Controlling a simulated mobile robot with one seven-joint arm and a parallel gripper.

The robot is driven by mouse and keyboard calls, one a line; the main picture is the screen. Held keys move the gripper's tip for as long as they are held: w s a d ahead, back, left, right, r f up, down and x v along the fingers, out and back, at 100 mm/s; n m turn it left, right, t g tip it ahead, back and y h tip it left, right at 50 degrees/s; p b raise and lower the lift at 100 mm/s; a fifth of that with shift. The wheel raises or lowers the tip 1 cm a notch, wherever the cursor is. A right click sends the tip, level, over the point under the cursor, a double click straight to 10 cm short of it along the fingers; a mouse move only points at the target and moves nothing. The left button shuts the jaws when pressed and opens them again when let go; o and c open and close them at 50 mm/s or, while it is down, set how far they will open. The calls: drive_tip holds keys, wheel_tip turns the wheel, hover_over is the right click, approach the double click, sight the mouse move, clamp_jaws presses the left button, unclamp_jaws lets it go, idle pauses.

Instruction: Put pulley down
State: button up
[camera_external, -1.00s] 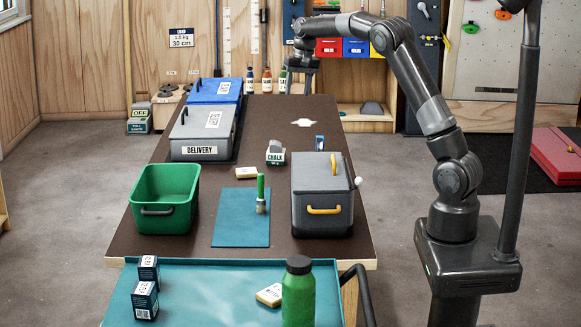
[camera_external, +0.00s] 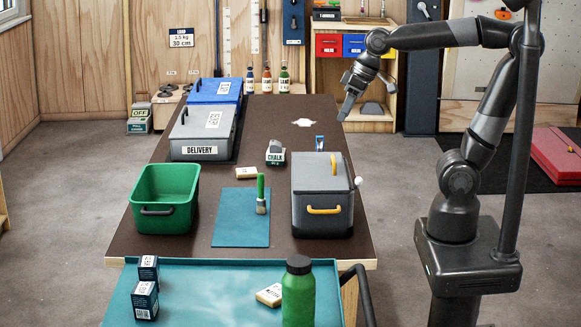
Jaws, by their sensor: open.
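I cannot make out a pulley for sure in this view. A small blue-and-white item (camera_external: 320,142) stands on the dark table (camera_external: 262,110) just behind the grey box; it is too small to name. A flat white shape (camera_external: 304,122) lies farther back on the table. My gripper (camera_external: 345,114) is open, above the table's right edge near the back, pointing down, to the right of the white shape and apart from it. I see nothing held between its fingers.
A grey box with yellow handles (camera_external: 322,195) stands at the right.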

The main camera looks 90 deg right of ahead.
drive_tip(key=s+a+f+n, duration=0.3)
drive_tip(key=s+a+f, duration=0.1)
drive_tip(key=s, duration=0.3)
drive_tip(key=shift+s+a+f+t, duration=0.15)
drive_tip(key=shift+a+f+t, duration=0.2)
drive_tip(key=shift+a, duration=0.55)
drive_tip(key=shift+r, duration=0.15)
